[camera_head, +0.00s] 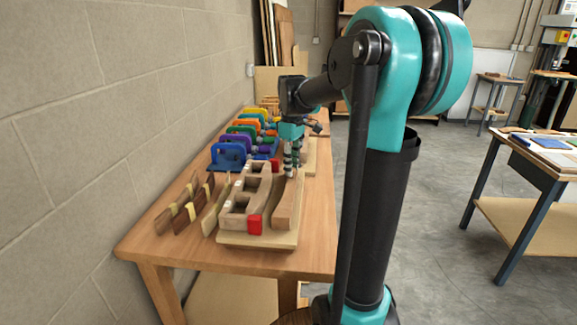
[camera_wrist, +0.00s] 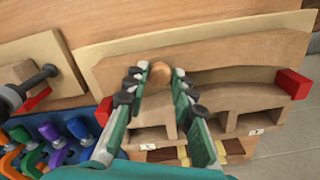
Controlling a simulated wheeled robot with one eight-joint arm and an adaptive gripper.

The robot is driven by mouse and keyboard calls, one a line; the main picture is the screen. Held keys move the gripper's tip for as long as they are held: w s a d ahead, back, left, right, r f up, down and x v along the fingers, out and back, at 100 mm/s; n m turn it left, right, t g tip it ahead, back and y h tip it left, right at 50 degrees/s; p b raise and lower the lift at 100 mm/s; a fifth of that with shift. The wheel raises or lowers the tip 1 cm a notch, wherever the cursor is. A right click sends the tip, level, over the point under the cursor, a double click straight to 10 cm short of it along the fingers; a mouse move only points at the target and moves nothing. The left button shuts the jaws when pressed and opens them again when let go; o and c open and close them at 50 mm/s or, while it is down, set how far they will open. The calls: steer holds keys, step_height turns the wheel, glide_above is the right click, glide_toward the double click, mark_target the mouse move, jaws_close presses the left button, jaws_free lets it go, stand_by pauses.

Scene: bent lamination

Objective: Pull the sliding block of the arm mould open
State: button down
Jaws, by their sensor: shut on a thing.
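The arm mould stands on a pale base board (camera_head: 258,240) on the wooden bench. Its fixed form (camera_head: 237,218) has square openings and a red end block (camera_head: 255,224). The sliding block (camera_head: 284,210), a curved wooden piece, lies along the form's right side in the head view. In the wrist view the sliding block (camera_wrist: 215,50) is above the fixed form (camera_wrist: 214,103). My gripper (camera_head: 291,168) reaches down over the block. In the wrist view my gripper (camera_wrist: 160,76) has its fingertips on both sides of the round wooden knob (camera_wrist: 160,72), shut on it. The fingers hide part of the form.
Several coloured clamps (camera_head: 245,140) stand farther back on the bench (camera_head: 180,252). Another mould with a dark clamp handle (camera_wrist: 42,76) is close to the gripper. The bench's right edge is near the mould.

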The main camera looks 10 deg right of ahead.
steer(key=c, duration=1.3)
jaws_free()
steer(key=shift+r, duration=0.1)
step_height(320, 180, up, 12)
steer(key=shift+f, duration=0.1)
